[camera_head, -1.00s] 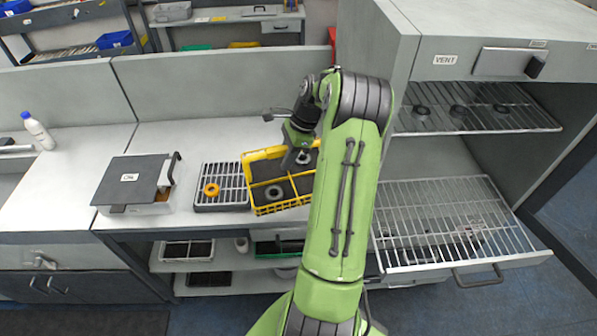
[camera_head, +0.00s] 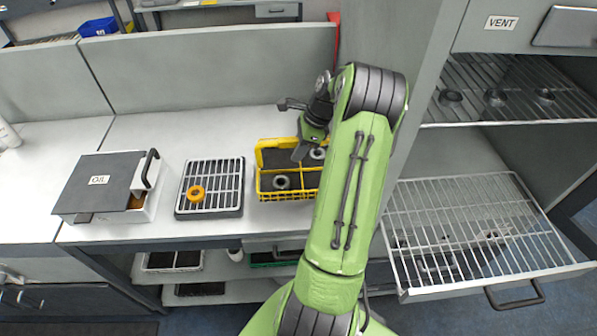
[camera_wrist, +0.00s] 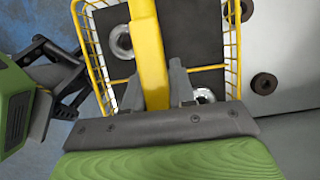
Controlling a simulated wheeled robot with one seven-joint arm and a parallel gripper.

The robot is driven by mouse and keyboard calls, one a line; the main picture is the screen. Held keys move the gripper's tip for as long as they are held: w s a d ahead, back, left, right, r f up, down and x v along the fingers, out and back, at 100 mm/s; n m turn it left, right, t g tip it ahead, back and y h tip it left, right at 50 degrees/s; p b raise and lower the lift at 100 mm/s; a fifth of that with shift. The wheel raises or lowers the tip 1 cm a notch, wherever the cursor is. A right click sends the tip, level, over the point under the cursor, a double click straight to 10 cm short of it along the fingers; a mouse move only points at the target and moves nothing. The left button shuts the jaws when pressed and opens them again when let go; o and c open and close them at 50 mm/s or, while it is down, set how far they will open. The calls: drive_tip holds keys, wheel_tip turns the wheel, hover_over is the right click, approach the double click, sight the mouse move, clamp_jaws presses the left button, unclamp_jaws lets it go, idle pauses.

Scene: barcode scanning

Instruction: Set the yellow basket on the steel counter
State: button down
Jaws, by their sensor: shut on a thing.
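The yellow basket (camera_head: 259,182) is a wire crate with a dark floor, divided into compartments, with grey rings inside. It is over the right part of the steel counter (camera_head: 205,130), near the front edge. I cannot tell whether its bottom touches the counter. My gripper (camera_head: 302,150) is shut on the basket's yellow handle. The wrist view shows the handle bar (camera_wrist: 148,50) between my fingers (camera_wrist: 158,88), with the basket's wire side (camera_wrist: 92,60) beyond. My arm hides the basket's right side in the head view.
A box marked OIL (camera_head: 100,190) stands farther left. A dark ring (camera_wrist: 264,83) lies outside the basket in the wrist view. A pulled-out wire rack (camera_head: 470,220) is at right. The counter behind the basket is clear.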

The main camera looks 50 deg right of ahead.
sight(297, 169)
wheel_tip(297, 169, down, 7)
drive_tip(key=shift+r, duration=0.1)
drive_tip(key=shift+b, duration=0.3)
drive_tip(key=c, duration=0.9)
unclamp_jaws()
drive_tip(key=shift+c, duration=0.2)
